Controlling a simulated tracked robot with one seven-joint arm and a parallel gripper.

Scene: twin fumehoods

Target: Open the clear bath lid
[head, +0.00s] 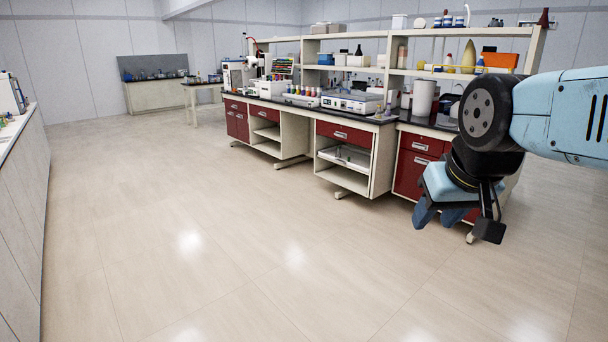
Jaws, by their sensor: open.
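My gripper (440,216) hangs at the right of the head view, pointing down with its blue fingers apart. Nothing shows between the fingers. It appears in front of the red-drawered bench, over the floor. I cannot make out a bath with a clear lid in this view. My arm hides part of the bench's right end.
A long lab bench (342,154) with red drawers and loaded shelves (409,71) stands at the back right. A white counter (22,190) runs along the left edge. A far cabinet (155,96) stands by the wall. The tiled floor (190,220) between is clear.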

